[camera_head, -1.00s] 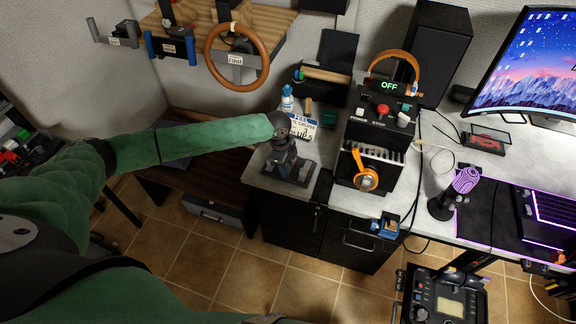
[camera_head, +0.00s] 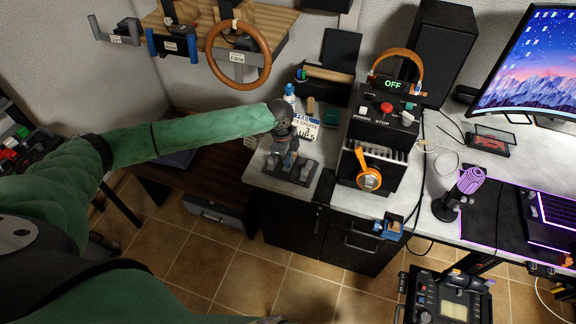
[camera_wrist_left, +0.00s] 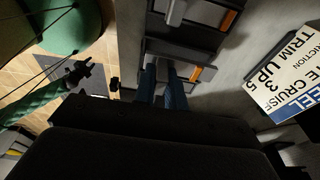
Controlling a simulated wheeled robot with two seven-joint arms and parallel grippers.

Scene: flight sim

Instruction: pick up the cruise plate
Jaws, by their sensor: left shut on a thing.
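My left gripper (camera_head: 288,152) is over a dark lever unit (camera_head: 303,172) on the near left of the desk. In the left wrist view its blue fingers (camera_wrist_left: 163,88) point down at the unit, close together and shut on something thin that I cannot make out. The lever unit (camera_wrist_left: 190,47) there has dark slots and orange and white parts. A white lettered card (camera_wrist_left: 290,80) reading "CRUISE", "FRICTION 3" and "TRIM UP 5" lies to the right, apart from the fingers; it also shows in the head view (camera_head: 306,128). My right gripper (camera_wrist_left: 80,72) is small and dark at the left of the wrist view.
A box with a red stop button (camera_head: 386,108) and an orange lever (camera_head: 368,172) stands right of the lever unit. A small bottle (camera_head: 290,92) stands behind. A steering wheel (camera_head: 238,55) hangs at the upper left. The desk's front edge is close to the unit.

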